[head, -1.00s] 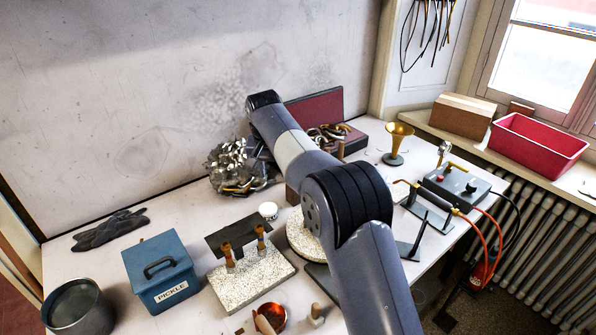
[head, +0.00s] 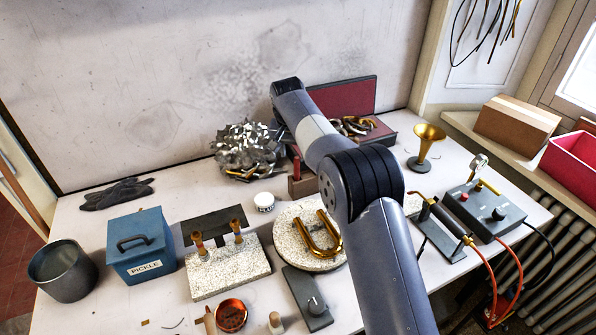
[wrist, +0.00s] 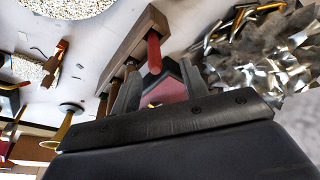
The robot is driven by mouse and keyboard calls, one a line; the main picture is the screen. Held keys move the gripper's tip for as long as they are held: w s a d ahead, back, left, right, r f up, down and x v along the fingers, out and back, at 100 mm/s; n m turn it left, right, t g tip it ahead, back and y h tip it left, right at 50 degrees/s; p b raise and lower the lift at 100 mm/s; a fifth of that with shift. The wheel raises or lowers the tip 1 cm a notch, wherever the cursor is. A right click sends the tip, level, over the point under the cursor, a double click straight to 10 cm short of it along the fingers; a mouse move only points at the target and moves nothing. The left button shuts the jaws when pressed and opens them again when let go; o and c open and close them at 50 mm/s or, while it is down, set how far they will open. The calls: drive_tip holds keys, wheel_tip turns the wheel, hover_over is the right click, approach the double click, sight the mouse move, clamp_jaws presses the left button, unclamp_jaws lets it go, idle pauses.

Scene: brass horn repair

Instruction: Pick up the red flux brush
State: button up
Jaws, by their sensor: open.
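The red flux brush (head: 296,167) stands upright in a small wooden rack (head: 302,187) at the back middle of the table, left of my forearm. In the wrist view its red handle (wrist: 154,54) rises from the rack (wrist: 131,46), just beyond my fingertips. My gripper (wrist: 158,84) is open, its two grey fingers apart with the red handle in line with the gap. Nothing is visibly held. The head view hides my gripper behind my arm.
Other brown handles (wrist: 115,85) stand in the same rack beside the red one. A heap of scrap metal (head: 248,150) lies left of it, a white jar (head: 264,201) in front. An open burgundy case (head: 343,96) is behind, and a round speckled board (head: 290,225) nearer.

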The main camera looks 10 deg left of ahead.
sight(297, 166)
drive_tip(key=x, duration=0.2)
drive_tip(key=p+x, duration=0.1)
drive_tip(key=x, duration=0.4)
drive_tip(key=shift+w+d+f+p, duration=0.1)
drive_tip(key=shift+d+f+p, duration=0.05)
drive_tip(key=shift+d+p, duration=0.2)
drive_tip(key=shift+c, duration=0.3)
clamp_jaws()
